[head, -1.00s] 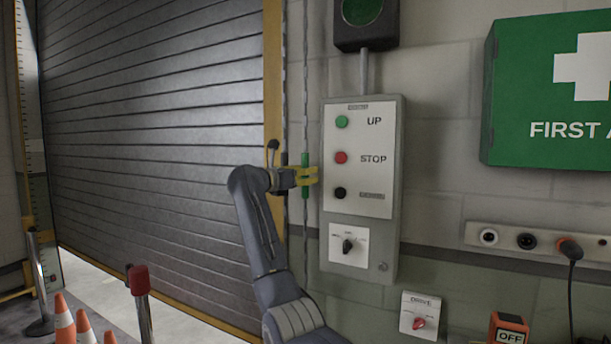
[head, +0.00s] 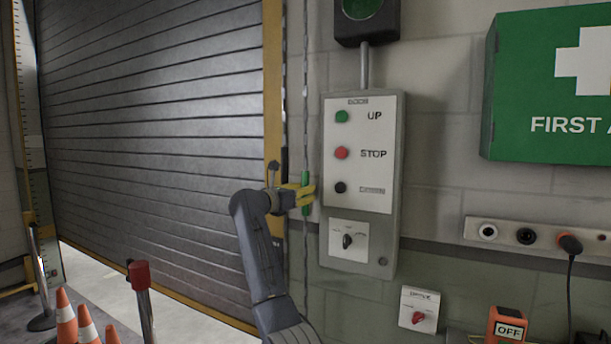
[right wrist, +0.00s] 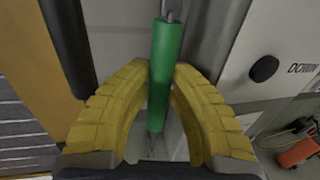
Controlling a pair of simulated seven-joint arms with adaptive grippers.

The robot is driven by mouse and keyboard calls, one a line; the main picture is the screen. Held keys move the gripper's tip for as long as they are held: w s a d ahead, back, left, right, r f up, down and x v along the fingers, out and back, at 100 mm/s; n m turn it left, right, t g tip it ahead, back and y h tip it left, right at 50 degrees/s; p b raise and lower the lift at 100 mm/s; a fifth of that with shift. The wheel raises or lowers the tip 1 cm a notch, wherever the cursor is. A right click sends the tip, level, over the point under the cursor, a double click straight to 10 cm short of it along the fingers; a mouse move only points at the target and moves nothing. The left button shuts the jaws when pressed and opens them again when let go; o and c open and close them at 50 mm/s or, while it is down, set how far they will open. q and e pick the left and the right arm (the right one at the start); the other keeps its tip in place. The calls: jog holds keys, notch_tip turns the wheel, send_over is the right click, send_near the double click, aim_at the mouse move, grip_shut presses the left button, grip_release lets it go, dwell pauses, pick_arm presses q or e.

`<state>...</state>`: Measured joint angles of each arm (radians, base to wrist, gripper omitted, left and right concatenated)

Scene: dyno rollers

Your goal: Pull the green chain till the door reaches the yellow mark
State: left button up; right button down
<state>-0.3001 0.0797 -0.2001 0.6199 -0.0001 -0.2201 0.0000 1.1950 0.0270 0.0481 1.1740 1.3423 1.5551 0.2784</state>
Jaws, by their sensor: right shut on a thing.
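The green chain grip (head: 305,191) is an upright green sleeve on the thin chain (head: 305,80) that hangs right of the door. My right gripper (head: 307,195) is shut around this sleeve; in the right wrist view its yellow fingers (right wrist: 160,105) close on both sides of the green sleeve (right wrist: 161,70). The grey slatted door (head: 160,130) has a bright gap under its lower edge. A ticked strip (head: 27,110) stands at the far left, with a small yellow patch (head: 29,216) low on it; I cannot tell whether this is the mark. My left gripper is not in view.
The control box (head: 359,190) with UP and STOP buttons is close to the right of my gripper. The yellow door frame (head: 273,90) is close on the left. A red-topped post (head: 139,276) and orange cones (head: 66,315) stand lower left.

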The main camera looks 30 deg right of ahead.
aim_at(305, 237)
notch_tip(305, 237, down, 15)
jog(key=shift+f, duration=0.1)
dwell(0.3)
jog(key=c, duration=1.2)
grip_release()
jog(key=shift+c, duration=0.2)
jog(key=shift+r, duration=0.2)
jog(key=shift+a, duration=0.1)
jog(key=v, duration=1.2)
